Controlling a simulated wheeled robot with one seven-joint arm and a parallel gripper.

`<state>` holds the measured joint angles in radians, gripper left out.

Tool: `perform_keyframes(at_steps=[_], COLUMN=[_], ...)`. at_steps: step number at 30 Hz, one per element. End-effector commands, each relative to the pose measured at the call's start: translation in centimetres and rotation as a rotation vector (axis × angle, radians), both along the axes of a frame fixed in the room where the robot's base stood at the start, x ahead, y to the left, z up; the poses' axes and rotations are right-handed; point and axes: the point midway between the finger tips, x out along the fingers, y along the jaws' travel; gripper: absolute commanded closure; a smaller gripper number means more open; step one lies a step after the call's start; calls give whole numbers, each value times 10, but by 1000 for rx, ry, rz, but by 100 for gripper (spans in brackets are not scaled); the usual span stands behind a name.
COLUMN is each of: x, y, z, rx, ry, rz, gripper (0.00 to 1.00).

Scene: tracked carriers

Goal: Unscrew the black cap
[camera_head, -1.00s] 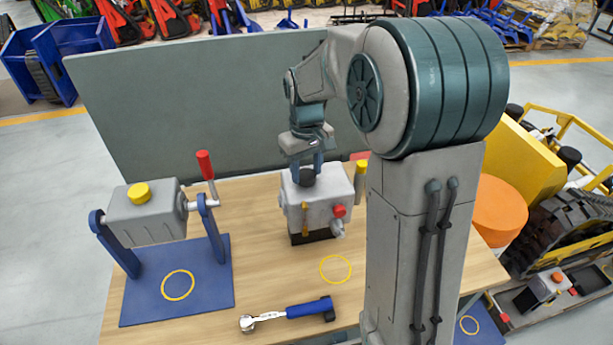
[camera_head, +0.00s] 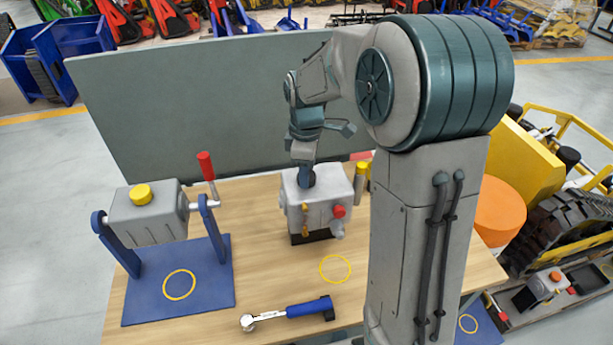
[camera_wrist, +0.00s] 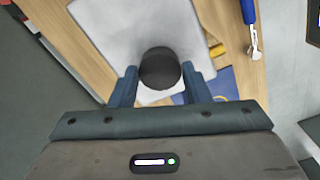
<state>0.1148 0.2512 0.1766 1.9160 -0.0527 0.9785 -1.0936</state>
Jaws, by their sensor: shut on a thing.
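The black cap (camera_wrist: 160,66) sits on top of the grey box (camera_head: 318,212) on the wooden table. In the wrist view it lies between the two blue fingers of my gripper (camera_wrist: 160,76), which is shut on it. In the head view my gripper (camera_head: 306,178) reaches down onto the box top and hides the cap. The box top (camera_wrist: 120,30) shows pale below the cap in the wrist view. I cannot tell how far the cap is turned or whether it has risen.
A red knob (camera_head: 338,211) and a yellow handle (camera_head: 360,175) are at the box's right. A blue-handled wrench (camera_head: 290,312) lies in front. A blue stand (camera_head: 210,285) holds a yellow-capped grey unit (camera_head: 147,215) at left. A grey panel (camera_head: 200,100) stands behind. A yellow ring (camera_head: 335,269) marks clear table.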

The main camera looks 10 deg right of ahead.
Motion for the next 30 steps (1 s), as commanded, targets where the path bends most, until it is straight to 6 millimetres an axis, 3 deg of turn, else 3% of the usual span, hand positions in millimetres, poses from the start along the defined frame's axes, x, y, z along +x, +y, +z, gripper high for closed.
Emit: perform_keyframes(at_steps=[8,24,30], x=[-1,0,0], y=[0,0,0], z=[-1,4,4], rx=[0,0,0], ry=[2,1,1], rz=[8,279,306], gripper=[76,76,76])
